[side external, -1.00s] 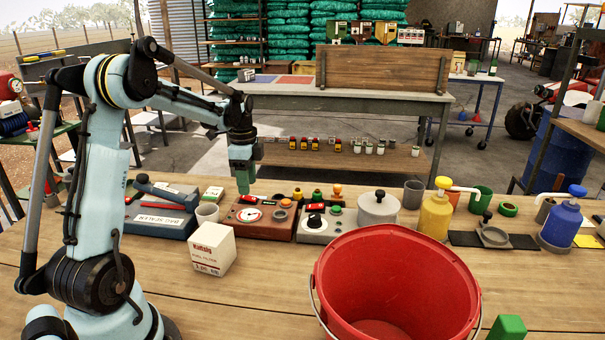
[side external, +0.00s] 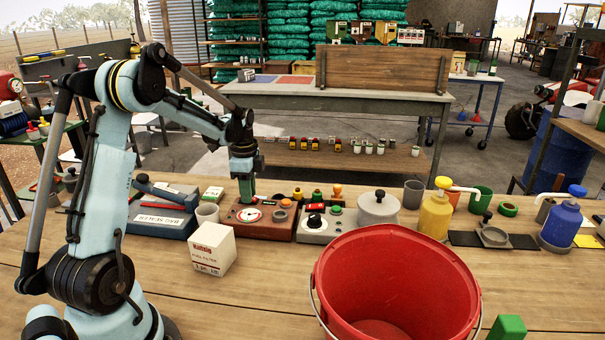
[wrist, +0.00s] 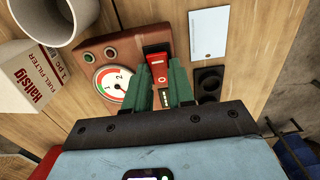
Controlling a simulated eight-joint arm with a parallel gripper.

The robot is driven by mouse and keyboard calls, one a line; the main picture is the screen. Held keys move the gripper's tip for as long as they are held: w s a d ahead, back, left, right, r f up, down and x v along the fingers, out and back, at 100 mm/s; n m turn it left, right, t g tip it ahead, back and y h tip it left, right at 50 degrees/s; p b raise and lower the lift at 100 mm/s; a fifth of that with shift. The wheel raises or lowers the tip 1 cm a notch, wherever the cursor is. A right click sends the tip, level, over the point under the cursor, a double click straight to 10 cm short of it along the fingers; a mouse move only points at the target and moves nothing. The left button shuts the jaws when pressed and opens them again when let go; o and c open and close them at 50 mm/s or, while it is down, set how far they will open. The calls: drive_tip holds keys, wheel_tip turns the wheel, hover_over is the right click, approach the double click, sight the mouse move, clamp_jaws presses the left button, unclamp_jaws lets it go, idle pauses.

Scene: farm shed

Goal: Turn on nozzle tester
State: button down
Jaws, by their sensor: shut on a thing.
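A brown-red box with a round dial gauge, which looks like the nozzle tester (side external: 236,225), stands on the wooden bench left of centre. A red switch lever (wrist: 157,63) stands up between the green fingers of my gripper (wrist: 158,74). My gripper (side external: 247,199) points down over the back of the box and is shut on the lever. Its contact with the lever is hidden in the side external view.
A grey box with a black knob (side external: 312,231) stands close on the right. A filter carton (side external: 212,250) and a grey cup (side external: 207,213) are on the left. A large red bucket (side external: 395,280) fills the bench front. A blue-grey case (side external: 160,222) stands further left.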

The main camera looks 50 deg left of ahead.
drive_tip(key=shift+s+a+t+h, duration=0.1)
drive_tip(key=shift+s+t+h, duration=0.05)
drive_tip(key=shift+t+h, duration=0.45)
drive_tip(key=c, duration=1)
unclamp_jaws()
drive_tip(key=shift+o, duration=0.2)
wheel_tip(320, 180, up, 12)
drive_tip(key=s+a, duration=0.1)
drive_tip(key=shift+a, duration=0.1)
drive_tip(key=shift+g+y, duration=0.6)
drive_tip(key=f, duration=0.4)
drive_tip(key=w+d+f, duration=0.1)
drive_tip(key=f, duration=0.7)
drive_tip(key=shift+w+d, duration=0.15)
drive_tip(key=shift+d, duration=0.05)
